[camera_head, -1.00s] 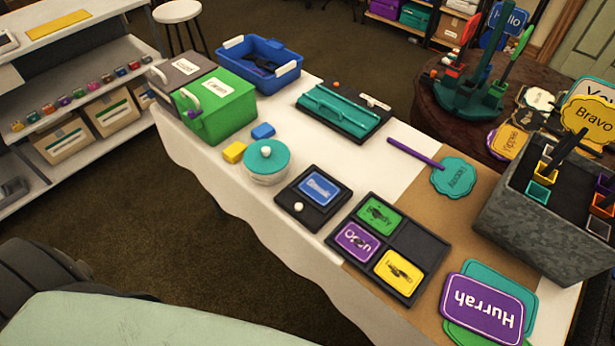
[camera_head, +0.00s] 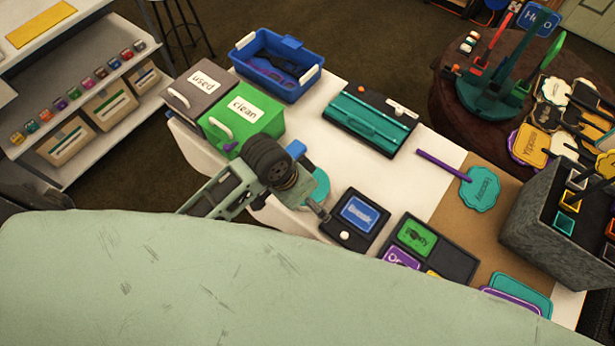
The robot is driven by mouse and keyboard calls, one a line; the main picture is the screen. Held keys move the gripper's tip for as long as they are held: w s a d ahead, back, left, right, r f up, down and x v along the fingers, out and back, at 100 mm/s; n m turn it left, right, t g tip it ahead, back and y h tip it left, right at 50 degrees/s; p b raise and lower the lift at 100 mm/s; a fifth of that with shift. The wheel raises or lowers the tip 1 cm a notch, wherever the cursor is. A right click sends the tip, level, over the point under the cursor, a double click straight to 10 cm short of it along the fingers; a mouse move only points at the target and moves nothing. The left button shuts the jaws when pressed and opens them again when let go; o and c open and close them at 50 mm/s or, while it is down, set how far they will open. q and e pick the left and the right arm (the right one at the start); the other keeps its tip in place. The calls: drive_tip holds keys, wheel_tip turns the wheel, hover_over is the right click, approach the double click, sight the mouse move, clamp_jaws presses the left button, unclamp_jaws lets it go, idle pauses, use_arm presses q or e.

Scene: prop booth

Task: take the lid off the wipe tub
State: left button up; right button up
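The wipe tub (camera_head: 320,185) stands on the white-covered table. Only part of its teal lid shows now, because my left arm's dark wrist is in front of it. The earlier view shows a round pale tub with the teal lid on it and a white knob on top. My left gripper (camera_head: 319,212) is small in the picture, in front of the tub and left of the blue-card tray. I cannot tell whether its fingers are open or touch the tub. My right gripper is not in view.
A green box (camera_head: 241,124), a grey box (camera_head: 200,88) and a blue bin (camera_head: 278,68) stand behind. A blue block (camera_head: 296,149) is close to the wrist. The blue-card tray (camera_head: 338,232) lies right of the gripper. White table cloth (camera_head: 318,121) is bare behind the tub.

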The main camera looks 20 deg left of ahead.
use_arm(q)
drive_tip(key=shift+m+g, duration=0.5)
drive_tip(key=w, duration=0.2)
drive_tip(key=w+a, duration=0.1)
drive_tip(key=w, duration=0.1)
drive_tip(key=shift+w+f, duration=0.1)
drive_tip(key=shift+f, duration=0.1)
drive_tip(key=shift+g+y, duration=0.4)
drive_tip(key=shift+y, duration=0.1)
drive_tip(key=w+a, duration=0.1)
drive_tip(key=w, duration=0.1)
drive_tip(key=w+a, duration=0.2)
drive_tip(key=shift+a, duration=0.15)
drive_tip(key=shift+w+a, duration=0.3)
drive_tip(key=shift+a+f, duration=0.1)
drive_tip(key=shift+d+f+p, duration=0.25)
drive_tip(key=shift+f+p, duration=0.2)
drive_tip(key=shift+f, duration=0.8)
drive_tip(key=f, duration=0.2)
drive_tip(key=d+f+p, duration=0.1)
drive_tip(key=f, duration=0.1)
drive_tip(key=shift+f, duration=0.35)
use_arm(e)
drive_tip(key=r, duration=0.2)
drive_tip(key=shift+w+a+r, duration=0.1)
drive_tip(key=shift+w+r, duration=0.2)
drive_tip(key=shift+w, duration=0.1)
use_arm(q)
drive_tip(key=shift+c, duration=0.3)
